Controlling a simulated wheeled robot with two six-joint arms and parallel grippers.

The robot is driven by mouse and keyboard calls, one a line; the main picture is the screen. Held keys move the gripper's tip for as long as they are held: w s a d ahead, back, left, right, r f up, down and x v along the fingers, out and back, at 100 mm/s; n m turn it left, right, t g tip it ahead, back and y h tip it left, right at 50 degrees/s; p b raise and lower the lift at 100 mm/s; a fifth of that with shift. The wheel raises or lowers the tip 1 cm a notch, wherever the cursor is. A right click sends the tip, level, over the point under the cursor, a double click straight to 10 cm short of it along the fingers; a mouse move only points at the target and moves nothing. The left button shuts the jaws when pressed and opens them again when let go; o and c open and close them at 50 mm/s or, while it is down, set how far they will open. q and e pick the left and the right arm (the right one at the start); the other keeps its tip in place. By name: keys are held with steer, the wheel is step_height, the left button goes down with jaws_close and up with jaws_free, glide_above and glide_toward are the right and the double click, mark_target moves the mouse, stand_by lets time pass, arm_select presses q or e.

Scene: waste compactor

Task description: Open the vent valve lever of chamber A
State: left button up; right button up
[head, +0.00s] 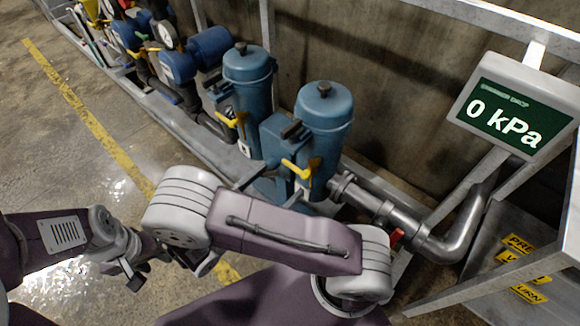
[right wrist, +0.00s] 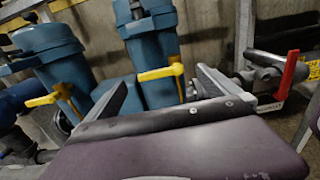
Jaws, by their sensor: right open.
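Two blue canisters stand side by side in the head view, the left one (head: 247,85) and the right one (head: 323,115). Each has a yellow lever, on the left canister (head: 236,119) and on the right canister (head: 299,169). No chamber letter is readable. My right gripper (right wrist: 165,90) is open and empty in the right wrist view. The right canister's yellow lever (right wrist: 163,73) shows between and beyond its fingers; contact cannot be told. In the head view my arm hides most of this gripper. My left gripper (head: 135,274) hangs low at left, away from the canisters; its jaws are unclear.
A red lever (head: 397,236) sits on the metal pipe to the right and also shows in the right wrist view (right wrist: 290,75). A display (head: 512,107) reads 0 kPa. A grey frame and a concrete wall stand close by. Open floor (head: 60,130) lies left.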

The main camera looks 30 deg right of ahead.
mark_target(294, 170)
steer(key=b+x, duration=0.1)
steer(key=x, duration=0.6)
steer(key=shift+w+d+b, duration=0.15)
steer(key=shift+d+b, duration=0.05)
steer(key=shift+b, duration=0.15)
steer(key=c, duration=2)
steer(key=shift+n+p, duration=0.5)
steer(key=shift+p, duration=0.5)
steer(key=n+p, duration=0.1)
steer(key=p, duration=0.1)
steer(key=f+n+p, duration=0.1)
steer(key=n+p, duration=0.2)
steer(key=f+n+p, duration=0.1)
steer(key=n, duration=0.2)
steer(key=n+p, duration=0.1)
steer(key=shift+s+d+f+n+p, duration=0.1)
steer(key=shift+s+f+n+p, duration=0.2)
steer(key=shift+f+n, duration=0.1)
steer(key=n, duration=0.2)
steer(key=s+f+n+p, duration=0.1)
steer(key=n, duration=0.2)
steer(key=n+p, duration=0.1)
steer(key=n, duration=0.2)
steer(key=shift+s+d+f, duration=0.25)
steer(key=shift+s+d, duration=0.1)
